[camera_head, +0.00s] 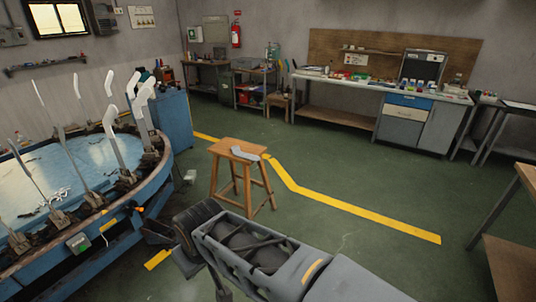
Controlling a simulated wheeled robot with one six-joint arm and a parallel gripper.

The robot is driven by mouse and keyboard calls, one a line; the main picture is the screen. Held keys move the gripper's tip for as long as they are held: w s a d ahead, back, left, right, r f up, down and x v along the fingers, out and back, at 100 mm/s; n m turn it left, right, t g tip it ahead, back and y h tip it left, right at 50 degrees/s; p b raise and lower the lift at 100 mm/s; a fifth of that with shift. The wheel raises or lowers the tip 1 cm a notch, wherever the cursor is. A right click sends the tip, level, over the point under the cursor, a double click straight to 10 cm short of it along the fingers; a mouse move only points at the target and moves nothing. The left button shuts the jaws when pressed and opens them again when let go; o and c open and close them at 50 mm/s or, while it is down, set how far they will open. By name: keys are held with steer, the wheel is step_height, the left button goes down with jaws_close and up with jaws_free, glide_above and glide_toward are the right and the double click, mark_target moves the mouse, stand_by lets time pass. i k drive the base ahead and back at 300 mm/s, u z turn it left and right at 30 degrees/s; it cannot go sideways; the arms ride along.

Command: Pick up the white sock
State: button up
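A pale, whitish-grey flat piece that looks like the white sock (246,152) lies on the seat of a wooden stool (222,147). It is small in the view, so its exact shape is hard to make out. My arm reaches in from the lower right, in front of the stool and lower in the picture. My gripper (158,238) is at the arm's left end, dark and partly hidden, near the rim of the round machine and apart from the sock. Whether its fingers are open or shut does not show.
A round blue machine (150,183) with several upright boards, some with white foot-shaped tops (134,84), stands at left, close to my gripper. A blue cabinet (172,120) stands behind it. Green floor with a yellow line (350,204) is open right of the stool. Workbenches line the back wall.

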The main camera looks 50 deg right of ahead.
mark_target(236, 150)
steer(key=z, duration=1.3)
steer(key=i, duration=2.05)
steer(key=u, duration=0.3)
